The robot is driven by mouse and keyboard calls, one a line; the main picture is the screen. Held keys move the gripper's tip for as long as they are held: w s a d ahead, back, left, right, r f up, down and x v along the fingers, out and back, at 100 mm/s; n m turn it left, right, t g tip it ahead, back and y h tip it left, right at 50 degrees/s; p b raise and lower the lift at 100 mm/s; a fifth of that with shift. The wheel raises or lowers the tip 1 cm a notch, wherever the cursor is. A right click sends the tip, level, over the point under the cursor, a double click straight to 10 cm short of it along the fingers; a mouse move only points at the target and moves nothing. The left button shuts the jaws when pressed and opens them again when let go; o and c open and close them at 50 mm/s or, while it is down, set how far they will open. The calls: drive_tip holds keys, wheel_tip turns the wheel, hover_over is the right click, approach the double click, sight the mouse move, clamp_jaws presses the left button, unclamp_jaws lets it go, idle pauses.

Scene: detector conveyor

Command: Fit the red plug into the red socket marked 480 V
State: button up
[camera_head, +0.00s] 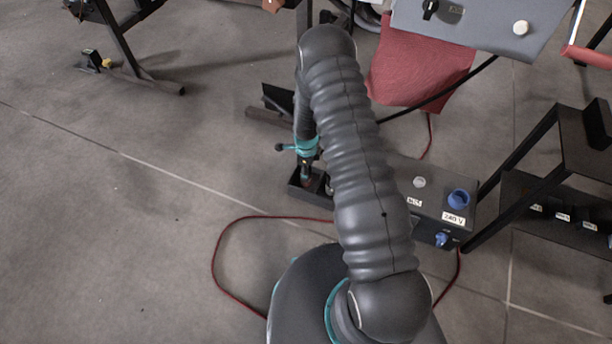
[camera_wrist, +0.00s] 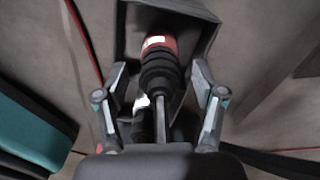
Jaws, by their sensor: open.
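The red plug (camera_wrist: 166,42) has a red collar, a white label and a black ribbed body. It sits in a dark open-topped holder (camera_wrist: 208,18) in the wrist view. My gripper (camera_wrist: 160,80) is open, with one finger on each side of the plug's black body and gaps visible. A dark socket box (camera_head: 434,182) stands to the right, partly behind my arm. The red socket is not visible; my arm hides part of the box.
The box carries a blue socket (camera_head: 459,198) labelled 240 V, a partly hidden label (camera_head: 414,202) and a blue fitting (camera_head: 441,239). A red cable (camera_head: 213,262) loops on the floor. A black frame (camera_head: 515,152) stands at right.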

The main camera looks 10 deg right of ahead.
clamp_jaws()
